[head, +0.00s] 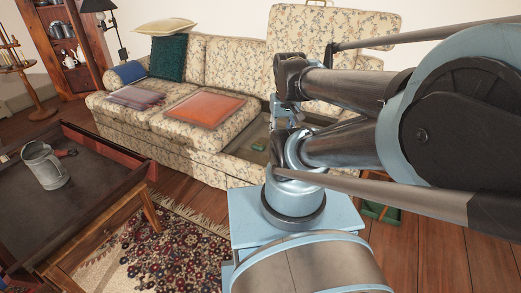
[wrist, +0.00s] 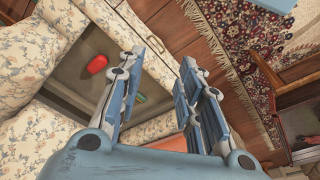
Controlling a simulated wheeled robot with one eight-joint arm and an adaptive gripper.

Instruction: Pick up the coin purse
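A small rounded red item (wrist: 97,64), which looks like the coin purse, lies in the sunken grey-brown seat space of the sofa (wrist: 62,68) in the wrist view. I do not see it in the head view, where my arm covers part of that space. A small green item (wrist: 140,98) lies in the same space, partly behind a finger; it also shows in the head view (head: 258,147). My gripper (wrist: 170,58) is open and empty, its fingers spread above the sofa's front edge, to the right of the red item.
A tray-topped table (head: 95,205) with a metal tankard (head: 45,166) stands at left. A patterned rug (head: 165,250) covers the floor between.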

